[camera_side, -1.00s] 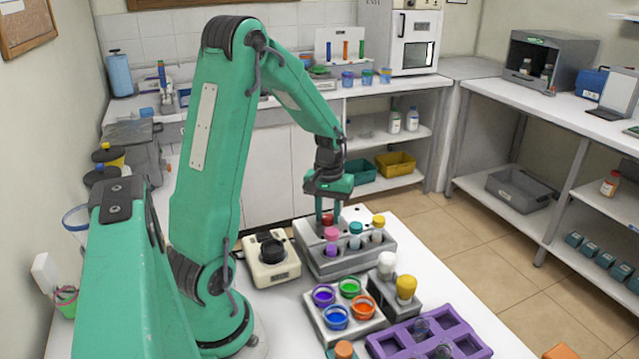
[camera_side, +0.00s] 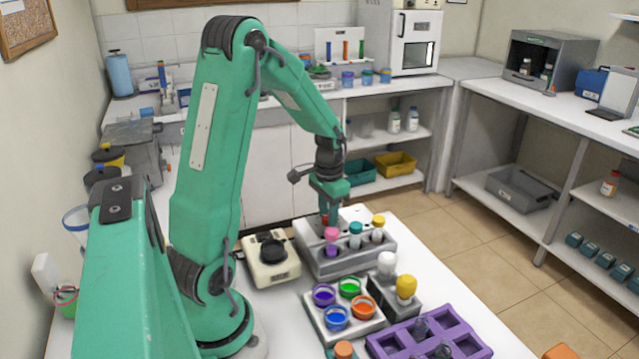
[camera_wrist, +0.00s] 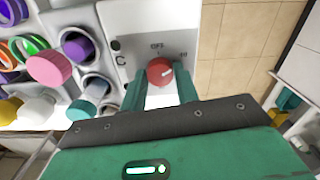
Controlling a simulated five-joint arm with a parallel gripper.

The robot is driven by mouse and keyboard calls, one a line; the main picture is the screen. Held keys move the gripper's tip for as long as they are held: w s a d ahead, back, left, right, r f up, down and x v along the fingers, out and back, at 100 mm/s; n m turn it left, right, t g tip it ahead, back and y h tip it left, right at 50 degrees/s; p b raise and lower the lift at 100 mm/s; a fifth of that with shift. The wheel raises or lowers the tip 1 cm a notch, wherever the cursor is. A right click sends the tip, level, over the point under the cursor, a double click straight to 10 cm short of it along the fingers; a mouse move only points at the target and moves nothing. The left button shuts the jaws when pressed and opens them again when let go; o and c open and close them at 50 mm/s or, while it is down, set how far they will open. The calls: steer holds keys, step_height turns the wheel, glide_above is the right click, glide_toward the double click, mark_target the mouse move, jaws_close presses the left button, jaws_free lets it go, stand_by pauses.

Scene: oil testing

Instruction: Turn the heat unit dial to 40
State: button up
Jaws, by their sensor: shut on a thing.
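The heat unit (camera_side: 352,268) is a grey block on the white table, with capped tubes in its front holes. Its red dial (camera_wrist: 157,73) is on the panel at the unit's back left. My gripper (camera_side: 327,219) points down over that panel and is closed around the dial, one finger on each side in the wrist view (camera_wrist: 160,88). The dial's white mark lies on its right side. An OFF label is printed above the dial and another small label at its upper right, hard to read. In the side view the dial is mostly hidden by the fingers.
Tubes with pink (camera_side: 331,234), teal and yellow caps stand close in front of my gripper. A cream device with a black knob (camera_side: 272,248) is to the left. Colored cups (camera_side: 337,316) and a purple tray (camera_side: 384,346) stand in front. The table edge is just to the right.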

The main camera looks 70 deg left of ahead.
stand_by(0.4)
steer(key=o, duration=1)
steer(key=shift+c, duration=0.2)
steer(key=shift+r, duration=0.1)
steer(key=shift+r, duration=3.8)
steer(key=shift+r, duration=0.1)
